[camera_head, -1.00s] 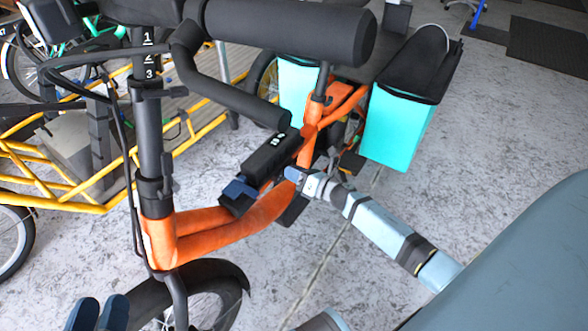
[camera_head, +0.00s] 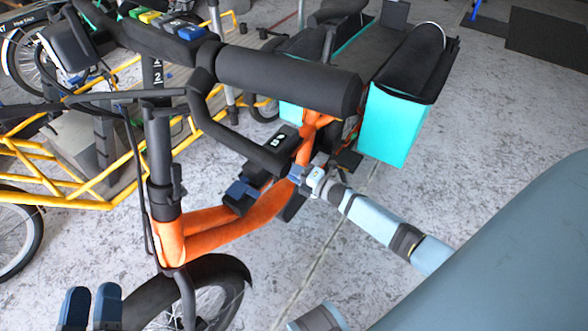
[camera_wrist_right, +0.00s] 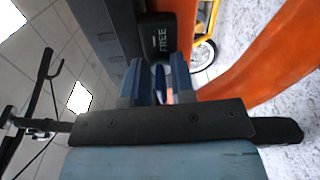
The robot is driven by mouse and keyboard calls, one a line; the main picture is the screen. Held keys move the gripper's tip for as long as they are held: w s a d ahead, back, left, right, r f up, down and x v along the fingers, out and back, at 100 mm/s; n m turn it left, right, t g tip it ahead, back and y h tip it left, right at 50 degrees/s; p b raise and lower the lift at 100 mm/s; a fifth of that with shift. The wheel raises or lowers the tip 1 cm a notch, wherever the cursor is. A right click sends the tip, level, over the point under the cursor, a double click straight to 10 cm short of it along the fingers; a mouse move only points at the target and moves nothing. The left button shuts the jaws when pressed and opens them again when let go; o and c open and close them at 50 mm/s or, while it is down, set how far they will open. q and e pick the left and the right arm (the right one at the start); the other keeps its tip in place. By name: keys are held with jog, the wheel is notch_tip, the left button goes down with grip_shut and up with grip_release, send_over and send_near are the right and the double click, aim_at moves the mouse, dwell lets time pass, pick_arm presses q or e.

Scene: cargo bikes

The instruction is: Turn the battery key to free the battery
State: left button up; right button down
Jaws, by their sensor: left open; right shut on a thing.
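The orange cargo bike (camera_head: 215,232) fills the middle of the head view. Its black battery (camera_head: 272,155) lies along the orange frame, partly hidden by the handlebar. A dark blue part (camera_head: 241,190) sits at its front end. My right gripper (camera_head: 300,174) is at the frame beside the battery. In the right wrist view its blue fingers (camera_wrist_right: 157,82) are shut on a small part, presumably the key, mostly hidden between them. A black block (camera_wrist_right: 163,38) marked "FREE" is just beyond the fingertips. My left gripper (camera_head: 90,306) is open and empty at the lower left, away from the battery.
The black handlebar (camera_head: 290,80) stretches over the battery. Turquoise bags (camera_head: 395,128) hang at the bike's rear. A yellow-framed bike (camera_head: 60,160) stands at left. Grey floor (camera_head: 480,130) is clear at right.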

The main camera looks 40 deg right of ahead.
pick_arm(q)
jog(key=shift+w+a+f+g+y, duration=0.1)
jog(key=shift+a+f+g+y, duration=0.15)
jog(key=shift+f, duration=0.4)
pick_arm(e)
jog(key=shift+m, duration=0.6)
pick_arm(q)
jog(key=shift+f, duration=0.1)
pick_arm(e)
jog(key=c, duration=1.2)
grip_release()
jog(key=shift+c, duration=0.2)
pick_arm(q)
jog(key=shift+p, duration=0.3)
pick_arm(e)
jog(key=shift+s, duration=0.1)
